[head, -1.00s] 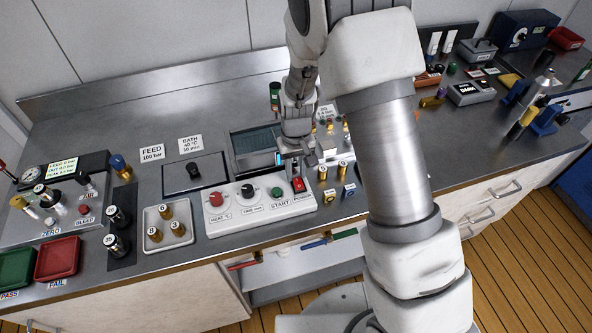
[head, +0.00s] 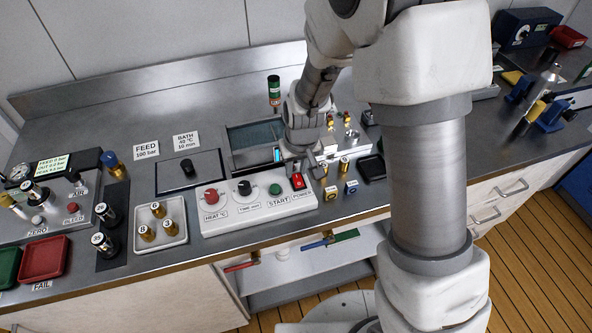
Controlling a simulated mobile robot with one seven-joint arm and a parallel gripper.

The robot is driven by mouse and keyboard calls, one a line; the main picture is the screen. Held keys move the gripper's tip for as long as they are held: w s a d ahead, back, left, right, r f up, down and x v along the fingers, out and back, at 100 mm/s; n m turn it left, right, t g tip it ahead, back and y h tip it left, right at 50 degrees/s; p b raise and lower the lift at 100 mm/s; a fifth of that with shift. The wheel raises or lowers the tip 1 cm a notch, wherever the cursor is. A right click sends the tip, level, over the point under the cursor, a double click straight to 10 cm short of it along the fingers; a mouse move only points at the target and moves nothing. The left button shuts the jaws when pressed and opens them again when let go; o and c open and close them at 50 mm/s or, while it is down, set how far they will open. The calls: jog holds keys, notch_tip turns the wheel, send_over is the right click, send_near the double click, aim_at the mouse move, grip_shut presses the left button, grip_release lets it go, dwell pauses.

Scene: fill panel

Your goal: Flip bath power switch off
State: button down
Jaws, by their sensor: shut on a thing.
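The white bath control panel (head: 236,217) stands at the bench front. It has a red HEAT knob (head: 211,196), a black TIME knob (head: 244,188), a green START button (head: 275,189) and a red power switch (head: 297,181) at its right end, by the POWER label. My gripper (head: 302,171) points down at this right end, just behind the red part of the switch. It is shut on the switch as far as I can see. The fingertips are small and partly hidden by the hand, and the tilt of the switch is hard to tell.
Brass cylinders (head: 344,165) and small blue and yellow blocks (head: 351,187) stand close right of the gripper. The open bath (head: 254,136) lies behind it.

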jog(key=c, duration=0.6)
grip_release()
jog(key=shift+c, duration=0.2)
jog(key=p+v, duration=0.1)
jog(key=v, duration=1.6)
jog(key=shift+r, duration=0.25)
jog(key=shift+s, duration=0.1)
jog(key=s+d+r+m+t, duration=0.1)
jog(key=s+d+r, duration=0.3)
jog(key=s, duration=0.3)
jog(key=s+d+r+m+t, duration=0.2)
jog(key=s+d+r, duration=0.3)
jog(key=s+d, duration=0.2)
jog(key=shift+s+d+h, duration=0.15)
jog(key=shift+s+h, duration=0.25)
jog(key=shift+s, duration=0.45)
